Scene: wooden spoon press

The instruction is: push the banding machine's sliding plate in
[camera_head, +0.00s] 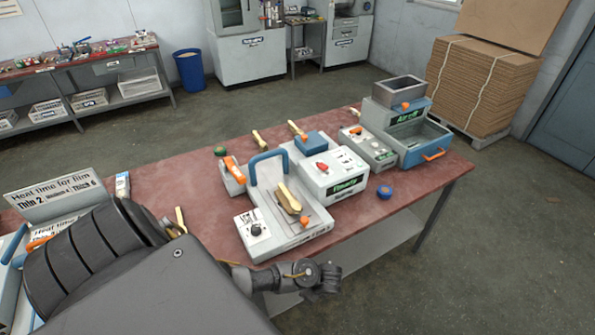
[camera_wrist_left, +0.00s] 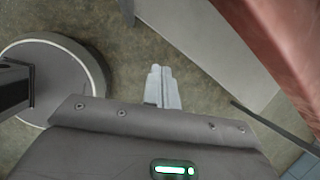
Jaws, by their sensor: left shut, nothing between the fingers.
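A pale machine with a blue arch handle (camera_head: 267,165) stands on the table's front part. A flat plate on it carries a bundle of wooden spoons (camera_head: 288,197) and has an orange knob (camera_head: 305,220) at its front right. I cannot read a label naming it the banding machine. My left gripper (camera_head: 329,279) is in front of the table's front edge, below and apart from this machine. Its fingers are shut and empty, as the left wrist view shows (camera_wrist_left: 162,88), with floor beyond them. My right gripper is not in view.
A white box machine (camera_head: 335,172) with a green label adjoins behind. A grey-blue machine with an open tray (camera_head: 420,140) stands at the far right end. The red table edge (camera_wrist_left: 285,45) is at upper right in the wrist view.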

